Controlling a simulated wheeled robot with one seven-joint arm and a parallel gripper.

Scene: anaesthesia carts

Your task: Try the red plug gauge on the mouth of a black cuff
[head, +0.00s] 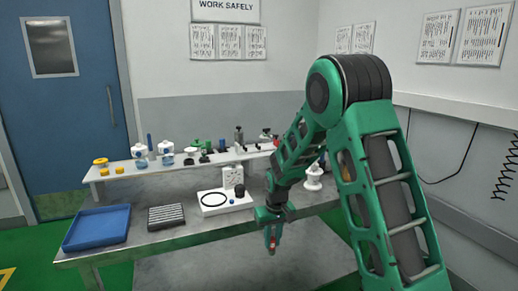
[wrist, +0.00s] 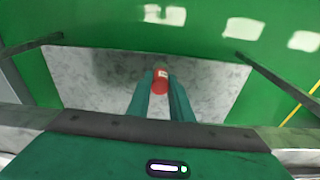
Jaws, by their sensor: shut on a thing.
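My gripper (head: 272,243) points down in front of the table's front edge in the head view. It is shut on the red plug gauge, a small red cylinder that shows between the two green fingers in the wrist view (wrist: 160,82). The fingers hide part of the gauge. On a white board (head: 211,210) on the table stands a short black cylinder (head: 240,189) that may be the black cuff; its mouth is too small to make out. The gauge is well apart from it.
A raised shelf (head: 130,172) with bottles and small parts runs behind. The table's front strip (head: 185,237) is clear.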

